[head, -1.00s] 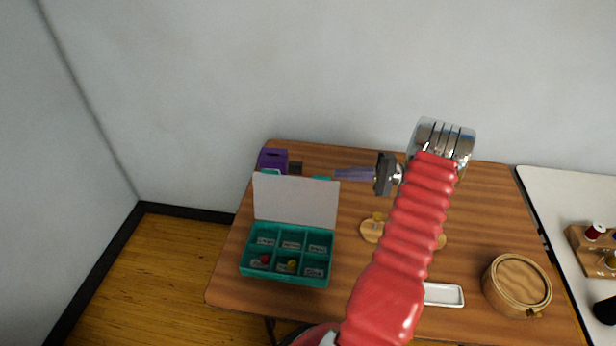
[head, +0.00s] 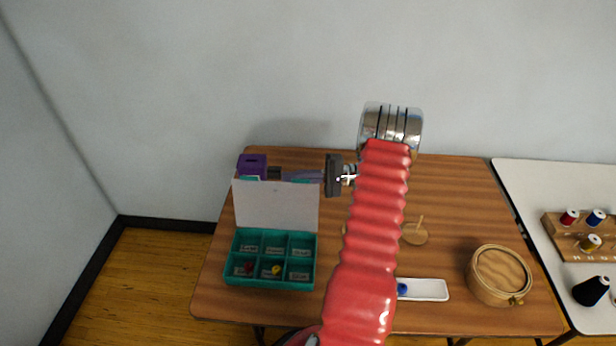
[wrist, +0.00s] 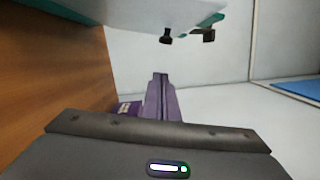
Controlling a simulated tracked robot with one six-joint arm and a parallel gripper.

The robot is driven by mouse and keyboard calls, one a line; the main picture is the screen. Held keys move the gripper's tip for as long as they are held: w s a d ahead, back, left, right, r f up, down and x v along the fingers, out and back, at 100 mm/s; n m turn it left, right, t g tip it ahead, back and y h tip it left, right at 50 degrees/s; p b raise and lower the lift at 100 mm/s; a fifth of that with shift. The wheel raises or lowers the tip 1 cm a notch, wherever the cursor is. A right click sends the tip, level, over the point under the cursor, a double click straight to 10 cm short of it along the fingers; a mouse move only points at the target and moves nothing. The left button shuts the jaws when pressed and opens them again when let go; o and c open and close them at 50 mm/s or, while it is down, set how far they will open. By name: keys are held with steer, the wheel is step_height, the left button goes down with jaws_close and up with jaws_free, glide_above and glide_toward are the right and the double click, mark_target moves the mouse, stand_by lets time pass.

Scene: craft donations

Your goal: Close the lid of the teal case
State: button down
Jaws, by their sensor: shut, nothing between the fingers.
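The teal case (head: 238,283) sits on the left of the wooden table, its compartments facing up. Its lid (head: 275,206) stands open, roughly upright at the back, pale inner side towards me. Several compartments have labels; a red piece and a yellow piece lie in the front ones. My gripper (head: 285,176) is shut and empty, its purple fingers pointing left along the lid's top edge, apparently behind it. In the wrist view, the shut fingers (wrist: 160,78) are below the teal-edged lid (wrist: 130,12), with dark latches (wrist: 166,39) hanging from it. I cannot tell if they touch.
A purple box (head: 252,163) stands behind the lid, near the fingertips. A white tray (head: 428,290) with a blue piece, a round wooden box (head: 500,274) and a pale wooden disc with a peg (head: 415,235) are to the right. A side table holds a thread rack (head: 580,232).

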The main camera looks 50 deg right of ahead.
mark_target(290, 184)
steer(key=shift+s+a+r, duration=0.25)
steer(key=shift+s+a, duration=0.25)
steer(key=shift+a, duration=0.35)
steer(key=shift+s+a+r, duration=0.25)
steer(key=shift+s+a, duration=0.25)
steer(key=shift+a, duration=0.35)
